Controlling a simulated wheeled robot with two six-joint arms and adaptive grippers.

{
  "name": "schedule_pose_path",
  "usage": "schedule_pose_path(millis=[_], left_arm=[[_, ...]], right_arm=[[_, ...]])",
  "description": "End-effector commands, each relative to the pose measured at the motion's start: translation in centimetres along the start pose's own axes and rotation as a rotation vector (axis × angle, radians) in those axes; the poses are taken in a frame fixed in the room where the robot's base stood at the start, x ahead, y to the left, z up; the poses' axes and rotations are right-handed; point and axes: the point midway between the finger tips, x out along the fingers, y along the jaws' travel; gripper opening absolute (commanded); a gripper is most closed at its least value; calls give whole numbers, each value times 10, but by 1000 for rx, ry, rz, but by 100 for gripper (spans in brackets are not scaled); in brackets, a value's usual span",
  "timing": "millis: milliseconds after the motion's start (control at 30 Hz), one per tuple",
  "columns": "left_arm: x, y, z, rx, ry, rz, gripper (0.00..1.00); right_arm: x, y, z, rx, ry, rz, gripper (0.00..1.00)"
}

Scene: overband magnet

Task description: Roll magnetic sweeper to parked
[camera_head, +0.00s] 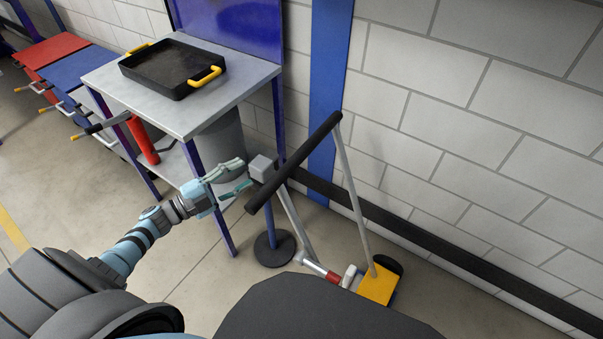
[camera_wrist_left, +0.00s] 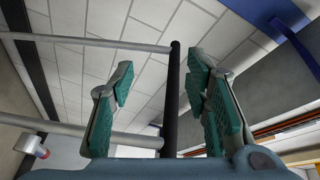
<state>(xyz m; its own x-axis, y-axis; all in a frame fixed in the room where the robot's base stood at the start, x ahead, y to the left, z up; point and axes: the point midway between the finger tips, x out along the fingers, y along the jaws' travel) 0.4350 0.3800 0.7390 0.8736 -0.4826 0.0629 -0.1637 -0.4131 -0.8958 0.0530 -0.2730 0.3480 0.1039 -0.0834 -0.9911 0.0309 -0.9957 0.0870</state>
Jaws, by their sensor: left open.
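The magnetic sweeper stands on the floor by the wall, with a yellow body (camera_head: 377,286), grey tubes and a black handle bar (camera_head: 298,158). My left gripper (camera_head: 232,181) is open at the left of the handle's near end. In the left wrist view, the black handle bar (camera_wrist_left: 172,95) runs lengthwise in the gap between the open fingers of the left gripper (camera_wrist_left: 165,100). I cannot tell whether the fingers touch it. The sweeper's wheels are partly hidden. My right gripper is not in view.
A grey table (camera_head: 150,95) with a black yellow-handled tray (camera_head: 165,88) stands behind the left gripper. A blue post on a round black base (camera_head: 274,250) stands close to the sweeper. The tiled wall (camera_head: 480,100) bounds the right. Floor at the left is open.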

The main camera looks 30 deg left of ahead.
Motion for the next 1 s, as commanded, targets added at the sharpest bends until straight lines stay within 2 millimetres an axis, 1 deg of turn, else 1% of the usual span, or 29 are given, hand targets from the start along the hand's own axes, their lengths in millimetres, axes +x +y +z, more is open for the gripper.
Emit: schedule_pose_path(millis=[33, 100, 200, 267, 367, 500, 600, 700, 833, 1000], left_arm=[[3, -8, -15, 110, 152, 13, 43], [1, -26, -44, 219, 322, 35, 43], [2, -35, -63, 274, 419, 49, 43], [10, -36, -69, 276, 426, 49, 43], [30, -36, -79, 274, 424, 44, 43], [68, -32, -94, 273, 420, 42, 43], [93, -29, -105, 271, 418, 42, 43], [112, -26, -112, 270, 416, 43, 43], [125, -24, -118, 270, 414, 46, 43], [128, -24, -118, 270, 413, 47, 43]], right_arm=[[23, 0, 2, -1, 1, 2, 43], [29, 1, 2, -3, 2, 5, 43], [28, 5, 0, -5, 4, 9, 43], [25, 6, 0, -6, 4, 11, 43], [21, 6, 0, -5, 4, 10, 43], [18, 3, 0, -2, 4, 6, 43], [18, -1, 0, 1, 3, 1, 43], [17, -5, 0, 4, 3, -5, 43], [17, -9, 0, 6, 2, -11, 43], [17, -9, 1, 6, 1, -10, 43]])
